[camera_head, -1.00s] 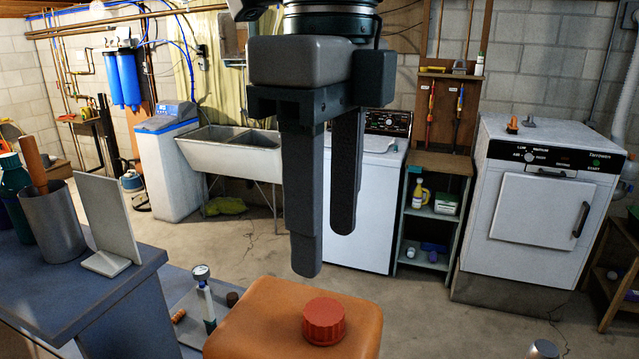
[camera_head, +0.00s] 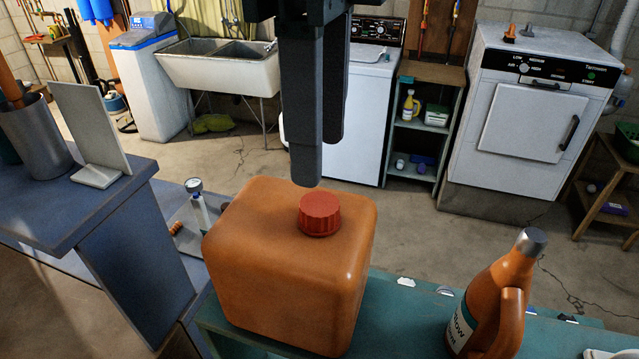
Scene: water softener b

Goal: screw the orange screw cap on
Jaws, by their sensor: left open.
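The orange-red screw cap (camera_head: 320,213) sits upright on top of an orange canister (camera_head: 270,270) in the middle of the head view. I cannot tell how tightly it is seated. My left gripper (camera_head: 318,160) hangs pointing down just above and behind the cap. Its two dark fingers are apart and hold nothing. The nearer fingertip ends close to the cap's top edge, and no contact shows. My right gripper is not in view.
The canister stands on a teal bench (camera_head: 400,310). An orange bottle (camera_head: 495,295) with a grey cap stands at the right. A blue-grey counter (camera_head: 110,210) with a white upright plate (camera_head: 90,130) and metal cup (camera_head: 38,140) is at the left. A gauge (camera_head: 197,200) stands behind.

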